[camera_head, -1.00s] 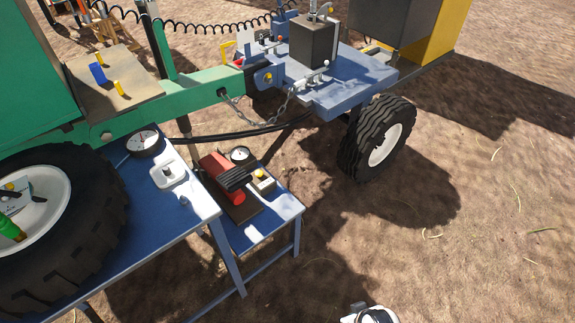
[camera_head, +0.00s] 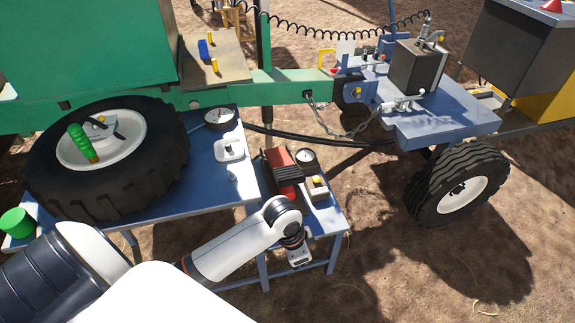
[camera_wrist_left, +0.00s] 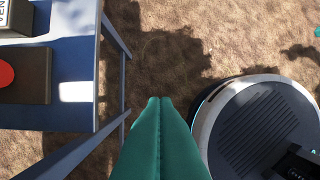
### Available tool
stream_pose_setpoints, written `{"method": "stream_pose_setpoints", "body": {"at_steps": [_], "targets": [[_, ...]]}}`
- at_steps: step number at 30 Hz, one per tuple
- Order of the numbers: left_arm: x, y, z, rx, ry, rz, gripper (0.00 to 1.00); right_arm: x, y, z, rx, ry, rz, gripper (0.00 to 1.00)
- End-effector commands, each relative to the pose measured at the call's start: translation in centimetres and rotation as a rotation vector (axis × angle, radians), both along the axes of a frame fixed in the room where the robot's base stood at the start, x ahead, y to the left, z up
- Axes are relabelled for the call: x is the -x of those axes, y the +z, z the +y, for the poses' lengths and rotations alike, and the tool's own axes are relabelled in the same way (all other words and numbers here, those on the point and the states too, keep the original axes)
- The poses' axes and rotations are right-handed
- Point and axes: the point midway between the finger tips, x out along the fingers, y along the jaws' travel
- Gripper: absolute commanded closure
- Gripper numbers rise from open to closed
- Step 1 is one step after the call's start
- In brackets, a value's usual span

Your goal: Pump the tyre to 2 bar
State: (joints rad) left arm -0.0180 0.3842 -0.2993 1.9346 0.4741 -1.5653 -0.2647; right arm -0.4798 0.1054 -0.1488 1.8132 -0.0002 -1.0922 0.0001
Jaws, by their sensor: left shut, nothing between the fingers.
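The black tyre (camera_head: 165,165) with a white rim lies flat on the blue table. A black-rimmed gauge (camera_head: 221,117) and a white unit with a dark knob (camera_head: 229,150) are on the same table. The red compressor (camera_head: 283,170) stands on a lower blue stand, with a second gauge (camera_head: 305,158) and a box with a yellow button (camera_head: 316,188). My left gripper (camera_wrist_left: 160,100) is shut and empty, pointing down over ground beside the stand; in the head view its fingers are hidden. In the wrist view, a box lettered "VEN…" (camera_wrist_left: 15,17) shows at the left. My right gripper is not in view.
A green cylinder (camera_head: 17,222) is at the table's left edge. A blue trailer (camera_head: 440,125) with a wheel (camera_head: 460,188) stands right. The ground right of the stand (camera_head: 400,270) is clear.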

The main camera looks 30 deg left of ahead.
Motion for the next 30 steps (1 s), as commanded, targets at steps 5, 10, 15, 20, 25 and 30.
{"method": "stream_pose_setpoints", "body": {"at_steps": [5,10,15,20,25,30], "targets": [[-6.5,1.5,4.1,-0.028,-0.112,0.039,1.0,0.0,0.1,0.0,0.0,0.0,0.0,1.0],[-12.2,4.8,9.7,-0.024,-0.142,0.067,1.0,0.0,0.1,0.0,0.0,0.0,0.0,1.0],[-16.7,9.9,15.9,0.012,-0.114,0.061,1.0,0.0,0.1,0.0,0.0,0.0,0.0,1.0],[-19.0,14.3,20.3,0.059,-0.075,0.032,1.0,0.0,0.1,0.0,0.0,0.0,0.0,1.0],[-19.8,16.7,22.6,0.09,-0.051,0.009,1.0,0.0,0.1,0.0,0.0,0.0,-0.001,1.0],[-20.0,17.1,22.9,0.097,-0.049,0.006,1.0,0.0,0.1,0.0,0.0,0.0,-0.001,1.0]]}}
